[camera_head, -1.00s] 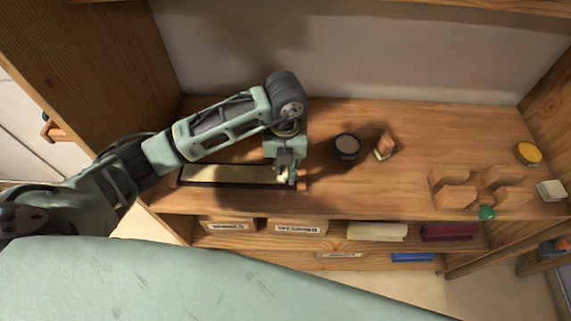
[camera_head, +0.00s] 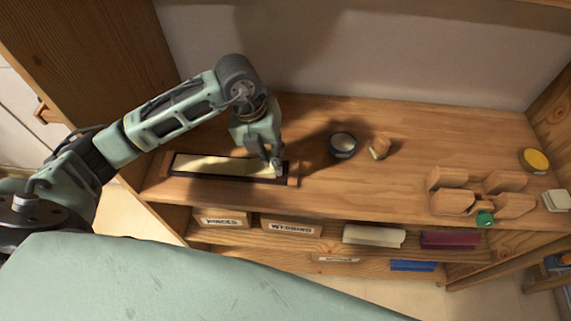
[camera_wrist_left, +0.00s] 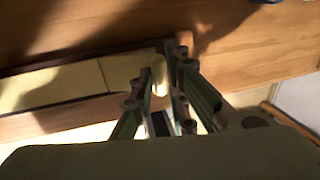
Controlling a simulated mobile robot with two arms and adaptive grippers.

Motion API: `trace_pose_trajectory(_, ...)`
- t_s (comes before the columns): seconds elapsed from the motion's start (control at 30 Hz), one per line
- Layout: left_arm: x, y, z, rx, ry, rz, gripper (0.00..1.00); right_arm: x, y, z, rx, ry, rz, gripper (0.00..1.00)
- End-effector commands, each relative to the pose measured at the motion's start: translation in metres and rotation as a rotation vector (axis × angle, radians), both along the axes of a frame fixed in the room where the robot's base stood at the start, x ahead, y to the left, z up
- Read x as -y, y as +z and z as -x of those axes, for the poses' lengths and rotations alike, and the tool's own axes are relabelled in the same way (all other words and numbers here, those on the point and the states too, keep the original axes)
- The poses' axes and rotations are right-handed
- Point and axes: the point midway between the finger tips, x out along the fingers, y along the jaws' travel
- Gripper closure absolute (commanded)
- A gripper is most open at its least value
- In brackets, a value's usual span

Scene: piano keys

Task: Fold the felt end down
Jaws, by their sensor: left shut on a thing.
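A cream felt strip (camera_head: 220,165) lies along a dark, shallow tray on the left of the wooden shelf. My left gripper (camera_head: 275,169) is at the strip's right end, low over the tray. In the left wrist view its fingers (camera_wrist_left: 171,72) are shut on a pale, raised end of the felt (camera_wrist_left: 159,76). The rest of the felt (camera_wrist_left: 60,88) lies flat beside the fingers, with a thin line across it. The wooden block (camera_head: 293,173) at the tray's right end is just beyond the fingertips. My right gripper is not in view.
A dark round pot (camera_head: 342,146) and a small wooden block (camera_head: 379,147) stand right of the tray. Several wooden blocks (camera_head: 452,189), a green item (camera_head: 485,218) and a yellow-topped tin (camera_head: 534,159) are at the far right.

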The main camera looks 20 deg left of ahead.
Motion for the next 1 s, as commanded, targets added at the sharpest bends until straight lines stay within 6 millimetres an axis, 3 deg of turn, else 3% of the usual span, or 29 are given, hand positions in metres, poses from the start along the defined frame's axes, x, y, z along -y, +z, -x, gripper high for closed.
trace_pose_trajectory(0.1, -0.001, 0.004, -0.001, 0.027, 0.003, 0.071, 1.00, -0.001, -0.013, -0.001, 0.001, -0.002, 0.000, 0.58)
trace_pose_trajectory(0.33, -0.002, 0.010, 0.000, 0.036, -0.001, 0.096, 1.00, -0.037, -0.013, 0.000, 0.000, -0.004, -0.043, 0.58)
trace_pose_trajectory(0.47, -0.002, 0.010, -0.001, 0.035, 0.000, 0.096, 1.00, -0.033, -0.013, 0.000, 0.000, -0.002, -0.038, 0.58)
trace_pose_trajectory(0.5, -0.002, 0.010, -0.001, 0.035, 0.000, 0.096, 0.85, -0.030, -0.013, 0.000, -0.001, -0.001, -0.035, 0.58)
trace_pose_trajectory(0.7, -0.001, 0.009, 0.000, 0.034, 0.000, 0.097, 0.68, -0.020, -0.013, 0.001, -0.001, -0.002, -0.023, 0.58)
trace_pose_trajectory(1.0, -0.001, 0.010, 0.000, 0.033, -0.001, 0.098, 0.67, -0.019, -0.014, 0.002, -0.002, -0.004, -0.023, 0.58)
